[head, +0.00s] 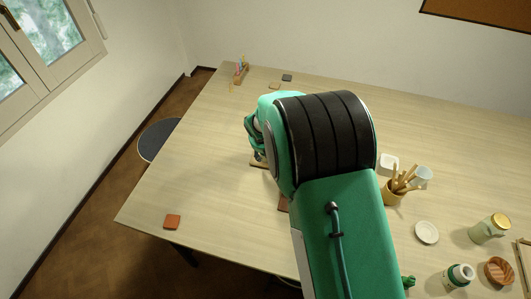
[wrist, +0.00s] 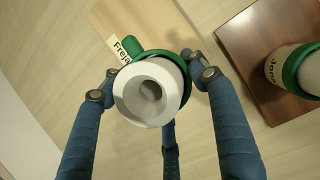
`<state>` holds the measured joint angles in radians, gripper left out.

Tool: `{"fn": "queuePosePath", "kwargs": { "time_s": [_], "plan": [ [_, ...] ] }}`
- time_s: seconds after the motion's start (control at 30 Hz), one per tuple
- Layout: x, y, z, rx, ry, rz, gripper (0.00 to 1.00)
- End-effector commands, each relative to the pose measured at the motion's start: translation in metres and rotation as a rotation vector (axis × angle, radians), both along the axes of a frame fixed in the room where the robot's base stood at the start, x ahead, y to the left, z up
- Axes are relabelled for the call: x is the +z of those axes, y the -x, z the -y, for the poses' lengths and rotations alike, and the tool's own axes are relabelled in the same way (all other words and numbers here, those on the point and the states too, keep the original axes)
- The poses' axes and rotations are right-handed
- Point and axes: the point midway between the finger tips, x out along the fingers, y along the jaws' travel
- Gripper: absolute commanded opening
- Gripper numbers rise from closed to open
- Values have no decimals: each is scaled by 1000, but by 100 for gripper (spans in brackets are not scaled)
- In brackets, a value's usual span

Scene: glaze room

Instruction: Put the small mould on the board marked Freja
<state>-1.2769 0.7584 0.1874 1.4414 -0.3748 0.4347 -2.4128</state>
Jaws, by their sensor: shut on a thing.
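A small white mould (wrist: 135,105) with a round opening and a green band is held upright between the blue fingers of my gripper (wrist: 155,84) in the wrist view. The light wooden board marked Freja (wrist: 160,20) lies just beyond and partly beneath it; the mould hides part of the board and its label. I cannot tell whether the mould touches the board.
A dark board (wrist: 258,40) beside it holds another white, green-banded mould (wrist: 305,72) with a partly visible label. In the head view a brush pot (head: 392,195), white dish (head: 426,232), jar (head: 489,229) and another green-banded mould (head: 459,276) stand right. The table's left is mostly clear.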

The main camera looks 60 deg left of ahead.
Motion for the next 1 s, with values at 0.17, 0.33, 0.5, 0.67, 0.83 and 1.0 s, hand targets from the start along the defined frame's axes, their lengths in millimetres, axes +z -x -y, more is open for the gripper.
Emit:
{"fn": "queuePosePath", "kwargs": {
  "time_s": [0.17,0.33,0.5,0.67,0.83,1.0],
  "plan": [
    [0,-6,-14,0,0,0,22],
    [0,-7,-18,0,-1,0,22],
    [0,-7,-18,0,-1,1,22],
    [-3,-7,-17,0,0,0,22],
    [-19,-7,-17,0,1,-1,22],
    [-34,-7,-17,0,1,-1,22]
  ]
}}
